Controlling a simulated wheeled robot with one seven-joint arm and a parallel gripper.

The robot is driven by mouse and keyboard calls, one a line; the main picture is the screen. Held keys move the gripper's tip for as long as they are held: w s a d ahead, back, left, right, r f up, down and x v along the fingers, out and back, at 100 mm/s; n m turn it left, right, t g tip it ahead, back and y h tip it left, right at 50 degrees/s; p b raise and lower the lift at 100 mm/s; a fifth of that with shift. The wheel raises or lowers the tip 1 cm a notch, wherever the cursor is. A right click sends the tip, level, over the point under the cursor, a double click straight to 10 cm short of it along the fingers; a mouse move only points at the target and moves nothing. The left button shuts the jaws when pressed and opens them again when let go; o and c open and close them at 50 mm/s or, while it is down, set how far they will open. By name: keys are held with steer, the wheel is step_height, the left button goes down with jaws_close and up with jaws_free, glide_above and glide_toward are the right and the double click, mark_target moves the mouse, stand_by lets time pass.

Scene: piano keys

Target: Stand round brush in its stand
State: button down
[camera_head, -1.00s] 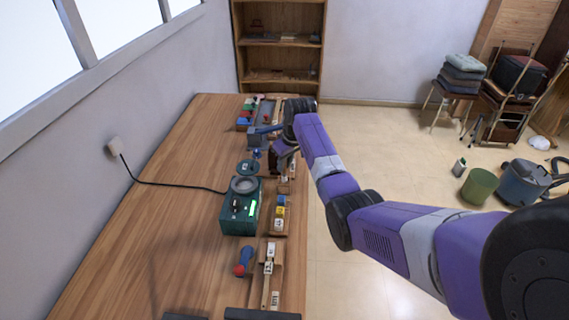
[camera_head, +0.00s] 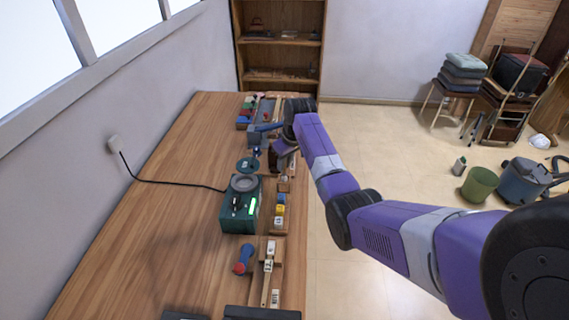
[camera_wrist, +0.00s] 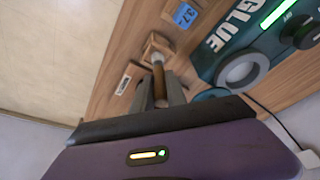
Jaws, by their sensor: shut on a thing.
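My gripper (camera_wrist: 161,92) is shut on the brush (camera_wrist: 159,80), a slim brown rod with a pale section at its far end. The brush's pale end meets a small wooden block (camera_wrist: 156,46), which looks like the stand, in the wrist view. I cannot tell whether the end is inside the block or just above it. The block also shows small in the head view (camera_head: 284,187), just below my gripper. My wrist and arm hide most of the brush there.
The green glue box (camera_head: 240,207) with a grey ring on top stands close left of the block. A round teal dish (camera_head: 247,165) lies behind it. Trays with labelled pieces (camera_head: 279,212) line the table's right edge. The table's left half is clear but for a cable.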

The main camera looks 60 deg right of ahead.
mark_target(284, 172)
steer(key=shift+f+b, duration=0.95)
steer(key=shift+f, duration=0.8)
stand_by(1.5)
steer(key=c, duration=0.9)
jaws_free()
steer(key=shift+o, duration=0.2)
steer(key=shift+r, duration=0.1)
steer(key=shift+r+p, duration=2.35)
steer(key=shift+r, duration=0.05)
steer(key=shift+r+p, duration=0.35)
steer(key=shift+r, duration=0.7)
steer(key=shift+d, duration=0.1)
